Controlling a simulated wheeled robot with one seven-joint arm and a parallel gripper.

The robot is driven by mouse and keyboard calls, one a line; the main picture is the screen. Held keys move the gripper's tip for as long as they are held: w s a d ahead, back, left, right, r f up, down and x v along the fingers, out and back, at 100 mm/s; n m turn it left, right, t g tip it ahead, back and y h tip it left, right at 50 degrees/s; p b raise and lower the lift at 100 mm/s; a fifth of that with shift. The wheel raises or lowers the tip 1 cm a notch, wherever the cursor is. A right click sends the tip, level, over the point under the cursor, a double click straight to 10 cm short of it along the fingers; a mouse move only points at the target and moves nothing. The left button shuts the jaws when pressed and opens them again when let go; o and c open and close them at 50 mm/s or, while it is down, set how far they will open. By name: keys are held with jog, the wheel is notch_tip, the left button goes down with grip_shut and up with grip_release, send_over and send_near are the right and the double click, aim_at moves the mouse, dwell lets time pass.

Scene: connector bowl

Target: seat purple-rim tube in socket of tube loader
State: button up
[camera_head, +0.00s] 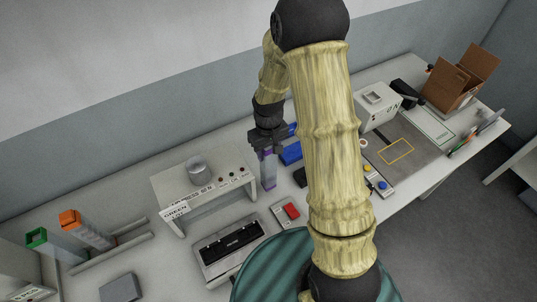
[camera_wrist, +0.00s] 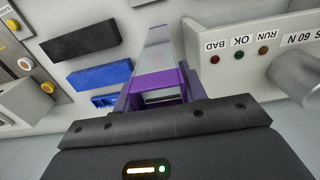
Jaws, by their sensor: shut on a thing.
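My gripper (camera_head: 267,143) is shut on the purple-rim tube (camera_head: 268,172) and holds it hanging down, close to upright, just right of the white press stand. In the wrist view, the purple rim (camera_wrist: 157,84) sits between the jaws of my gripper (camera_wrist: 155,98), and the grey tube body extends away from the camera. Whether the tube's far end touches the bench is unclear. A green-rim block (camera_head: 37,238) and an orange-topped block (camera_head: 86,230) stand at the left beside pale rails (camera_head: 110,250). I cannot tell for certain which fixture is the tube loader; no socket is clearly visible.
The white press stand (camera_head: 205,187) carries a clear cylinder (camera_head: 196,166); its lamp panel (camera_wrist: 240,60) is close on the right in the wrist view. A black-topped tray (camera_head: 232,246), red switch (camera_head: 290,211), blue block (camera_head: 291,153) and cardboard box (camera_head: 461,80) are on the bench.

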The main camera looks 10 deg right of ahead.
jog(key=shift+f+p, duration=0.35)
jog(key=shift+f, duration=1.05)
jog(key=shift+f, duration=0.15)
jog(key=o, duration=1.3)
jog(key=shift+c, duration=0.2)
jog(key=shift+w+r+b, duration=0.1)
jog(key=shift+r+b, duration=0.3)
jog(key=shift+r, duration=0.4)
notch_tip(320, 180, up, 11)
jog(key=b, duration=0.3)
jog(key=shift+f, duration=0.15)
